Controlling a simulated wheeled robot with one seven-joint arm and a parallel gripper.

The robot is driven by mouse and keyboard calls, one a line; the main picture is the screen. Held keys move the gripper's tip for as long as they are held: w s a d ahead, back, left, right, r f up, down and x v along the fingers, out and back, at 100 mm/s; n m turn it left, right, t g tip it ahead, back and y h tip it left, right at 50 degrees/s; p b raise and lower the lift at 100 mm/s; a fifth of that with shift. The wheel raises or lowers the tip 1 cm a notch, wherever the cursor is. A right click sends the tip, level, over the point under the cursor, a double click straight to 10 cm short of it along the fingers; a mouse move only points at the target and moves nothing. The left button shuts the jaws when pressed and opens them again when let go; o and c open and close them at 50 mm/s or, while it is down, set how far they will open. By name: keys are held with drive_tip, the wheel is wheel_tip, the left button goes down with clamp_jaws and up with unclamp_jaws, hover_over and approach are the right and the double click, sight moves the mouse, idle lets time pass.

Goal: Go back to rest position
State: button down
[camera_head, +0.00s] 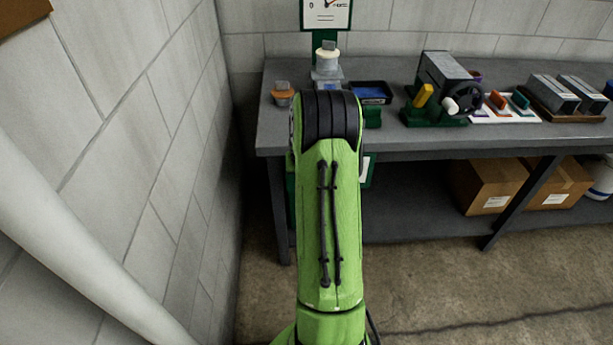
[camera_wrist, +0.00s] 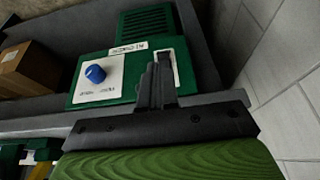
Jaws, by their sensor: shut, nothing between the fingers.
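My gripper (camera_wrist: 158,80) shows in the wrist view with its dark fingers together and nothing between them. Behind the fingers is a green box (camera_wrist: 122,62) with a blue knob (camera_wrist: 95,73) on a white plate, a white slot panel and a slatted grille. I cannot tell whether the fingertips touch the box. In the head view my green arm reaches forward to the left end of the grey workbench (camera_head: 420,145), and it hides the gripper there.
A block wall (camera_head: 150,130) and a pale pipe (camera_head: 70,235) stand close at left. The bench holds a blue tray (camera_head: 371,92), a grey machine (camera_head: 445,75) and an orange-topped container (camera_head: 283,95). Cardboard boxes (camera_head: 490,185) sit below. Floor (camera_head: 440,285) at right is clear.

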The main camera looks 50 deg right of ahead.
drive_tip(key=shift+w+d+f, duration=0.1)
drive_tip(key=shift+w+f, duration=0.05)
drive_tip(key=a+r+n+t+p, duration=0.15)
drive_tip(key=a+r+n, duration=0.25)
drive_tip(key=a+r, duration=1.4)
drive_tip(key=s+a+r+n+y+p, duration=0.1)
drive_tip(key=s+a+r+n, duration=0.1)
drive_tip(key=s+a, duration=0.7)
drive_tip(key=s+a+r+n+t+y+p, duration=0.1)
drive_tip(key=s+a+r+n+y, duration=0.1)
drive_tip(key=s+a, duration=0.6)
wheel_tip(320, 180, up, 2)
drive_tip(key=shift+s+a+r+n, duration=0.25)
drive_tip(key=shift+s+a+n, duration=0.15)
drive_tip(key=shift+a+n, duration=0.45)
